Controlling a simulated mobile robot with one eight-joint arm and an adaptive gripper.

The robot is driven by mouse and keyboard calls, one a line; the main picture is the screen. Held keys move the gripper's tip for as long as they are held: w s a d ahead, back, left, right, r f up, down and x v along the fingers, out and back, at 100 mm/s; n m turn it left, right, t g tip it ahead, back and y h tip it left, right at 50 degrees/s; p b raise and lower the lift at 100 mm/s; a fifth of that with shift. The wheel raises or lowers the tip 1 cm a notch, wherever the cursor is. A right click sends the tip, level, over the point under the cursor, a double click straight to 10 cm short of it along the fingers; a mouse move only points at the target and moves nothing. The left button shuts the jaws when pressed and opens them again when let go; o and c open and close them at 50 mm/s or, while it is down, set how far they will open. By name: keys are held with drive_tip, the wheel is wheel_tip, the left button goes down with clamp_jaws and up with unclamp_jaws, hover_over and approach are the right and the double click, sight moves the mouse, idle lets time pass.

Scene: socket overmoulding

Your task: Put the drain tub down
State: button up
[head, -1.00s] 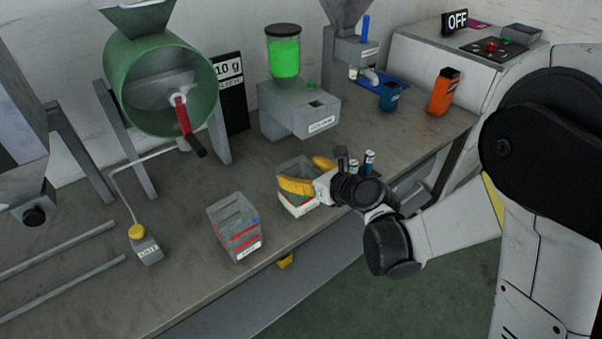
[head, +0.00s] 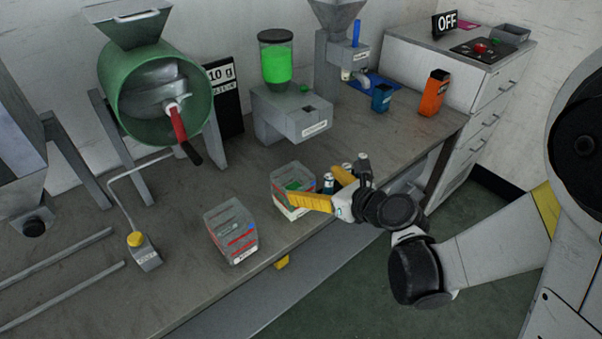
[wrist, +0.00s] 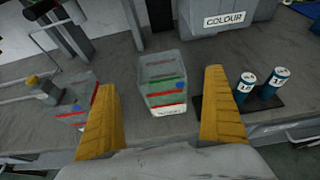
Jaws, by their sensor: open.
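In the wrist view the tub (wrist: 162,82) stands beyond and between the spread fingers (wrist: 160,115), with a gap on both sides. Nothing is held.
A second tub (head: 232,232) with red bands stands to the left. Two small numbered cylinders (wrist: 258,86) stand close by the right finger in the wrist view. The colour feeder (head: 290,115) is behind, and a green drum (head: 155,95) is at the back left. Bare bench lies between.

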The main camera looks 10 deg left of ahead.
drive_tip(key=shift+p+v, duration=0.3)
drive_tip(key=shift+v, duration=1.65)
drive_tip(key=s+d+r+n+h, duration=0.2)
drive_tip(key=s+d+n+h, duration=0.1)
drive_tip(key=s+d+n, duration=0.2)
drive_tip(key=s+d+r+n+g+h, duration=0.1)
drive_tip(key=s+d+r+n+h, duration=0.1)
drive_tip(key=d+n, duration=0.8)
drive_tip(key=s+d+r+n+h, duration=0.2)
drive_tip(key=s+d+n+h, duration=0.3)
drive_tip(key=n, duration=0.6)
drive_tip(key=s+d, duration=0.2)
drive_tip(key=d, duration=0.1)
drive_tip(key=shift+s+d+r+g, duration=0.2)
drive_tip(key=shift+s+r+g, duration=0.1)
drive_tip(key=shift+g, duration=0.1)
